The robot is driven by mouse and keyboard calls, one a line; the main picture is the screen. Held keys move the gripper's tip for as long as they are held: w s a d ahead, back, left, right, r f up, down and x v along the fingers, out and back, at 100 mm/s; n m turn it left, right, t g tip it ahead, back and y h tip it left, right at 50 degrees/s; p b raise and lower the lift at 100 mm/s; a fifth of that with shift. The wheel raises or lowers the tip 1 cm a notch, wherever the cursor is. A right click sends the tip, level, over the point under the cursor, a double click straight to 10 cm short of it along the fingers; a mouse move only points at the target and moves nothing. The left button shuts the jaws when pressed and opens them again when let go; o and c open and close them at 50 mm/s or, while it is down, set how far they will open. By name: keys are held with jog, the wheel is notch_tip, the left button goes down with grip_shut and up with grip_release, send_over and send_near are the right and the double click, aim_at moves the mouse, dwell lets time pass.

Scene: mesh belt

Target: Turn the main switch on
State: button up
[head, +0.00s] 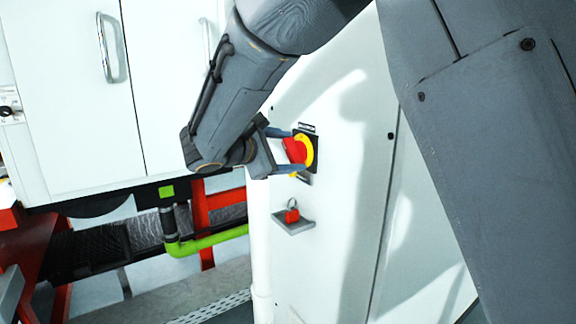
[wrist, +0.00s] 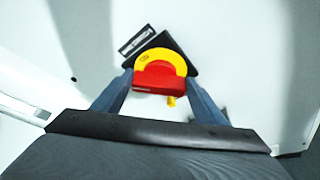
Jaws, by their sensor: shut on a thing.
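The main switch (head: 296,150) has a red handle on a yellow disc with a black plate, mounted on a white cabinet panel. My gripper (head: 283,150) is at the switch, with one finger above and one below the red handle in the head view. In the wrist view the red handle (wrist: 158,78) lies between the two fingers of my gripper (wrist: 160,88), which is shut on it. The yellow disc (wrist: 162,58) shows behind the handle. A small label sits beside the black plate. The handle's exact contact with the fingertips is partly hidden.
A small grey shelf (head: 294,225) below the switch holds a red padlock (head: 292,213). White cabinet doors with handles (head: 112,48) stand at the left. A green pipe (head: 208,242) and red frame (head: 203,215) run below them.

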jog(key=m+t+b, duration=0.1)
jog(key=m+b, duration=0.1)
jog(key=b, duration=0.3)
jog(key=f+m+t+b, duration=0.1)
jog(key=m+b, duration=0.1)
jog(key=b, duration=0.4)
jog(key=shift+s+d+f, duration=0.1)
jog(key=shift+f, duration=0.05)
jog(key=m+t+b, duration=0.1)
jog(key=m+b, duration=0.1)
jog(key=b, duration=0.2)
jog(key=shift+f+b, duration=0.1)
jog(key=shift+b, duration=0.3)
jog(key=shift+s+m+b, duration=0.1)
jog(key=shift+m+b, duration=0.2)
jog(key=shift+b, duration=0.5)
jog(key=shift+m+h+b, duration=0.3)
jog(key=shift+b, duration=0.4)
jog(key=o, duration=1.1)
jog(key=shift+c, duration=0.2)
